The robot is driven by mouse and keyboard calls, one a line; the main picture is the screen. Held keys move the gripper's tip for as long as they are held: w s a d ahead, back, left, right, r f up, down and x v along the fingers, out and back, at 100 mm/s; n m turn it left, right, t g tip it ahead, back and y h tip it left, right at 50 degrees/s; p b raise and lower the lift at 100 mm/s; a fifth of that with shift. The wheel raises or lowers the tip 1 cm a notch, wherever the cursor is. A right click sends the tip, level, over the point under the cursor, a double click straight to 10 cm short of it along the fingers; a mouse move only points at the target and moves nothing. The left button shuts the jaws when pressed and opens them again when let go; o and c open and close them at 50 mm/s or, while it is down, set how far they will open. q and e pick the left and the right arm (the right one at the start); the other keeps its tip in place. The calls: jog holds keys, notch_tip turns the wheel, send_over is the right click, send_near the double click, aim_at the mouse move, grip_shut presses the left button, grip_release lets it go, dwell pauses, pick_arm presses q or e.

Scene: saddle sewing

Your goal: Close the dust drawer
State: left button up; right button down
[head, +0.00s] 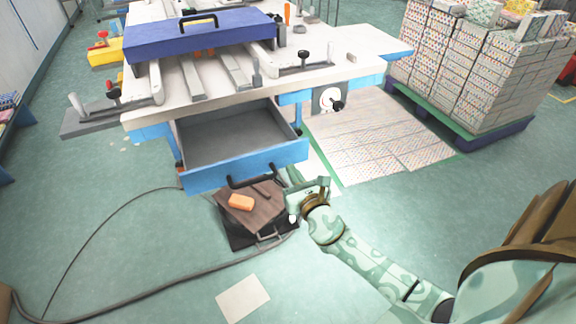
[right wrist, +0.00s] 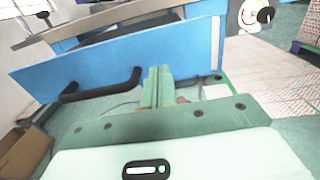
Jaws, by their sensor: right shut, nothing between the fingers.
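The dust drawer (head: 240,169) is pulled out below the machine table, with a blue front, a grey, empty-looking inside and a black bar handle. In the right wrist view its blue front (right wrist: 190,50) fills the upper middle, with the handle (right wrist: 100,86) on the left. My right gripper (head: 289,178) is near the right part of the drawer front, right of the handle. Its pale green fingers (right wrist: 158,80) are together and empty, pointing at the blue front. I cannot tell whether they touch it. My left gripper is not in view.
The white-topped machine table (head: 345,66) stands above the drawer. A dark box with a brown top (head: 262,215) and an orange block (head: 240,202) sits below the drawer front. A cable (head: 150,293) crosses the floor. Stacked boxes on a pallet (head: 465,75) stand at right.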

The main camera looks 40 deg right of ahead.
aim_at(284, 158)
jog(key=shift+x, duration=1.55)
